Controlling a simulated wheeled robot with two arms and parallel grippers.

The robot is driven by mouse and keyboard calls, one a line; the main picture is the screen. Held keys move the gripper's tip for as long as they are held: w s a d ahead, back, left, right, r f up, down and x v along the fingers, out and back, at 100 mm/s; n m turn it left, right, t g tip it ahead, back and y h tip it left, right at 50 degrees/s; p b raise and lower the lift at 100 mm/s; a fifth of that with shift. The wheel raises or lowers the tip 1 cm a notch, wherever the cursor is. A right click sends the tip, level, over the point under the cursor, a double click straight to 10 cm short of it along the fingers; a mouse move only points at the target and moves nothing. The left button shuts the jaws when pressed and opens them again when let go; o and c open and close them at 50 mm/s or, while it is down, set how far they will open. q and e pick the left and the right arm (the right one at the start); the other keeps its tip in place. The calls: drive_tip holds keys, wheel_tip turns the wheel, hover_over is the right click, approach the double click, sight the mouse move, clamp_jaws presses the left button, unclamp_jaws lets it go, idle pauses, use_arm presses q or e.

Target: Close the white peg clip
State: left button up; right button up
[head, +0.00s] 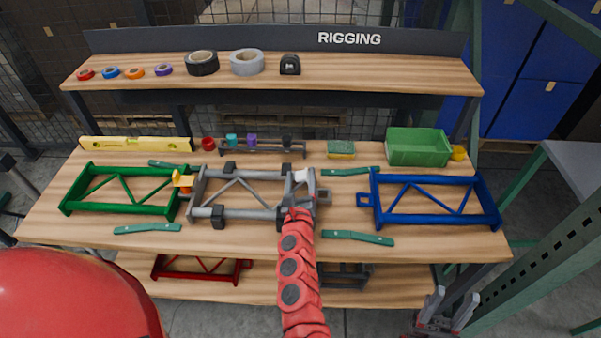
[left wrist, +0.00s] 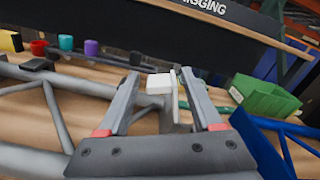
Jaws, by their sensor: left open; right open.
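The white peg clip (head: 301,175) is a small white block at the right end of the grey frame (head: 241,208), on its upper side. It also shows in the left wrist view (left wrist: 160,83). My left gripper (head: 299,193) is at that end of the grey frame, its red arm coming from the bottom. In the left wrist view its two fingers (left wrist: 160,75) stand apart, with the white clip seen between and beyond them. I cannot tell whether they touch it. The clip's hinge and peg are hidden. My right gripper (head: 453,300) is open and empty, low at the right, off the bench.
Teal bars (head: 358,238) lie on the bench. Behind stand a green bin (head: 418,148), sponge (head: 341,149) and level (head: 135,144). A shelf with tape rolls runs above.

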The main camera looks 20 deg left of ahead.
use_arm(q)
drive_tip(key=shift+w+a+f, duration=0.1)
drive_tip(key=shift+w+a, duration=0.15)
drive_tip(key=shift+w, duration=0.35)
clamp_jaws()
drive_tip(key=shift+d, duration=0.1)
